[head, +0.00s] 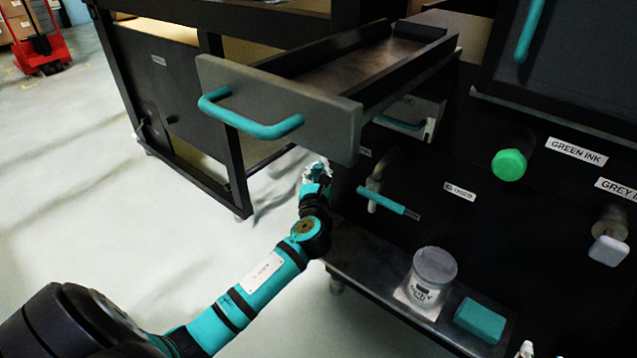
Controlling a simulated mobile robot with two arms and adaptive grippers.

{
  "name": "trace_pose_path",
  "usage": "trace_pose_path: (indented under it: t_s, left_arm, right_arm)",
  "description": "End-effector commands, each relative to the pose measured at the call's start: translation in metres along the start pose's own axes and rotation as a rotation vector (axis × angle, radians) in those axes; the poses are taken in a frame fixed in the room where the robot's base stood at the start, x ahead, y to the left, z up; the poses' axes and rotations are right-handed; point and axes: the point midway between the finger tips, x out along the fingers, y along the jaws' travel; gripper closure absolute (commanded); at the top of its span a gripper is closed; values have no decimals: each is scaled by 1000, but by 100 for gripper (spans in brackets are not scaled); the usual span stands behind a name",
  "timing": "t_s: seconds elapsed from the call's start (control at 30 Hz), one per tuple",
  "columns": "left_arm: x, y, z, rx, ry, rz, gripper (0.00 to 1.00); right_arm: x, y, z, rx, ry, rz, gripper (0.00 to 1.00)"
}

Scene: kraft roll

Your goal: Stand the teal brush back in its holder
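I cannot make out a teal brush or its holder for certain in the head view. My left gripper (317,169) is just below the front panel of a pulled-out drawer (280,98), near its lower right corner. Its pale fingertips are small, and I cannot tell whether they are apart or hold anything. A small pale tip at the bottom edge looks like part of my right gripper (525,350); the rest is out of frame.
The drawer's teal handle (250,118) juts out above my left arm. Right of it is a tap-like fitting with a teal lever (388,202). A lidded jar (433,275) and a teal block (480,320) stand on a low shelf (370,285).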

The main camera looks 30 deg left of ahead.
Motion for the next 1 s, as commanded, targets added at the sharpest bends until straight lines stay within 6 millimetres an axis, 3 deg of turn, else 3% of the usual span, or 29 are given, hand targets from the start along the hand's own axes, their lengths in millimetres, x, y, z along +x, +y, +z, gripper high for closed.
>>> trace_pose_path:
  t_s: [0.4, 0.87, 1.0]
  left_arm:
    - [0, 0, -32, 1, 0, 0, 100]
    - [0, 0, -36, 0, 0, 0, 100]
    - [0, 0, -36, 0, 1, 0, 84]
  right_arm:
    - [-6, -10, -72, 7, 418, -25, 60]
    - [-9, -11, -82, 8, 470, -27, 60]
    - [-10, -12, -82, 8, 473, -27, 60]
